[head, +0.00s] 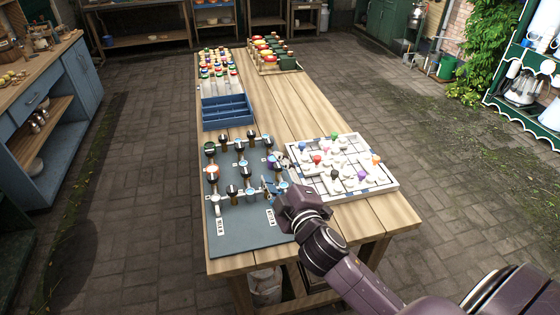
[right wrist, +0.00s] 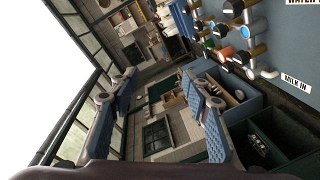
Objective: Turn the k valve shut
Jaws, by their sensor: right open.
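A dark grey board (head: 245,237) lies on the wooden table and carries a network of pipes with several valves (head: 246,172) with black, blue, orange and green round knobs. I cannot tell which one is the k valve, as no such letter is readable. In the right wrist view, several valve knobs (right wrist: 248,32) show at the top right, outside the jaws. My right gripper (head: 277,175) is at the right side of the valve group, and it hides part of that side. Its two blue-padded fingers (right wrist: 150,100) are apart with nothing between them. My left gripper is not in view.
A white game board (head: 383,185) with coloured pieces lies right of the valves. A blue divided tray (head: 228,111) and rows of colour-topped bottles (head: 218,72) stand behind. A MILK IN label (right wrist: 297,84) is on the board.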

